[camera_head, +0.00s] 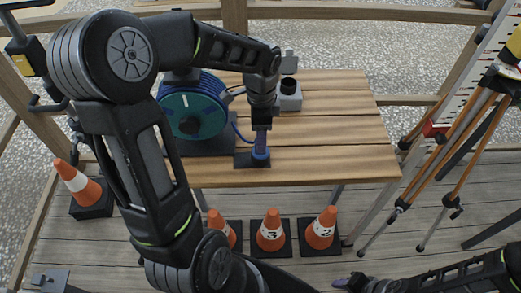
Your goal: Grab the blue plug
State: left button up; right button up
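The blue plug (261,153) stands on a small dark base plate (243,160) near the front of the wooden table. A blue cable (238,131) runs to it from the blue cable reel (193,110). My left gripper (262,138) points down right over the plug, with its fingertips at the plug's upper part. The wrist and fingers hide much of the plug, and I cannot tell whether they are closed on it. My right gripper (350,284) is low at the bottom edge, away from the table, and its fingers are too unclear to read.
The slatted table (330,158) is clear on its right side. A grey box with a dark round top (289,95) stands behind my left wrist. Several orange cones, including one numbered 3 (271,232), stand on the floor in front. A tripod (470,145) stands at right.

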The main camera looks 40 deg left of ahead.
pick_arm(q)
notch_tip(320, 180, down, 4)
jog(key=shift+r, duration=0.2)
jog(key=shift+c, duration=0.4)
grip_shut()
dwell(0.5)
